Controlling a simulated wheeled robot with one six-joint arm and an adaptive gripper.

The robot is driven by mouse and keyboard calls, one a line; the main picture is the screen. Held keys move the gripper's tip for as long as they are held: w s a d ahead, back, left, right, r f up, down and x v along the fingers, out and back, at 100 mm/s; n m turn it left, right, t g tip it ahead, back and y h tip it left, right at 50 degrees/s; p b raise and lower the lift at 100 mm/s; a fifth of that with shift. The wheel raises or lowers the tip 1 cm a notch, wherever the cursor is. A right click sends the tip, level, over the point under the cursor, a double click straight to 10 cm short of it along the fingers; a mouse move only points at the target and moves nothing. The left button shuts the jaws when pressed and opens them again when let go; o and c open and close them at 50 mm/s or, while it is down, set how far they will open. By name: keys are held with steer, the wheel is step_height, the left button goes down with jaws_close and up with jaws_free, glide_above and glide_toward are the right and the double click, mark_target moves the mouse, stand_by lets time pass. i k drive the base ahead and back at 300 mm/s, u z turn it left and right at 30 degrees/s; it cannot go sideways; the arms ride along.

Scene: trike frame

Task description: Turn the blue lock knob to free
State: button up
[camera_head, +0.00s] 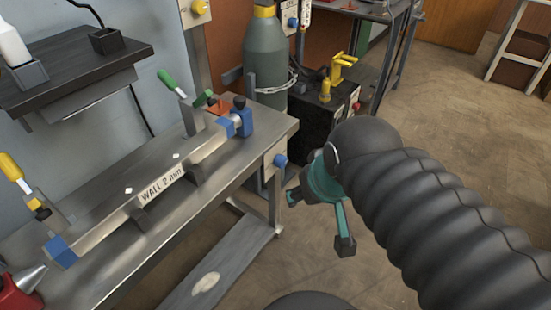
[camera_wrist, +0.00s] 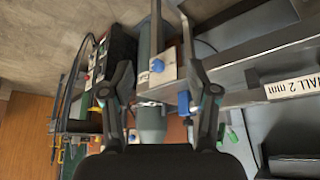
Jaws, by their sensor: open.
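A blue knob (camera_head: 280,160) sits on a pale plate at the right end of the steel bench (camera_head: 262,150). I cannot read which way it is turned. In the wrist view the blue knob (camera_wrist: 157,65) and its plate (camera_wrist: 166,74) lie ahead, in line with the gap between my fingers. My gripper (camera_head: 318,221) is open and empty, to the right of the bench end and apart from the knob. In the wrist view both fingers of my gripper (camera_wrist: 158,76) are spread, with nothing between them touching.
A clamped tube (camera_head: 160,180) marked "WALL 2 mm" lies on the bench, with a blue clamp (camera_head: 238,122) near its right end. A grey gas bottle (camera_head: 265,65) and a black machine (camera_head: 318,110) stand behind. The floor (camera_head: 440,120) to the right is clear.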

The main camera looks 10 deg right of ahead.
mark_target(280, 161)
steer(key=k, duration=1.3)
steer(key=u, duration=0.7)
steer(key=i, duration=1.2)
steer(key=z, duration=0.6)
